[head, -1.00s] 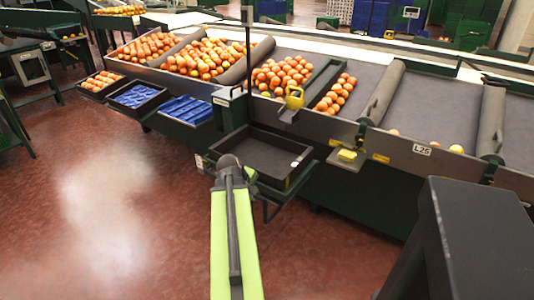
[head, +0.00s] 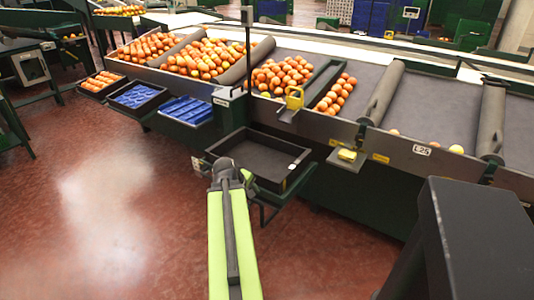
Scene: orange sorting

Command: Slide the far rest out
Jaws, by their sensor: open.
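A black, shallow, empty tray (head: 258,158) sits on a dark green slide-out rest (head: 270,206) at the front of the sorting bench. The rest and tray stick out from the bench over the floor. Most of the rest is hidden under the tray. My gripper (head: 229,170), at the end of my yellow-green arm, is open at the near left side of the tray. Its dark jaws overlap the tray's near edge in the picture, and I cannot tell whether they touch the tray or the rest.
The sloped bench holds oranges (head: 283,75) in several bays between grey rollers. A yellow-handled item (head: 295,97) stands on its front edge, and a small shelf holds a yellow block (head: 347,155). Blue-lined trays (head: 187,108) stand to the left. The red floor (head: 100,210) is clear.

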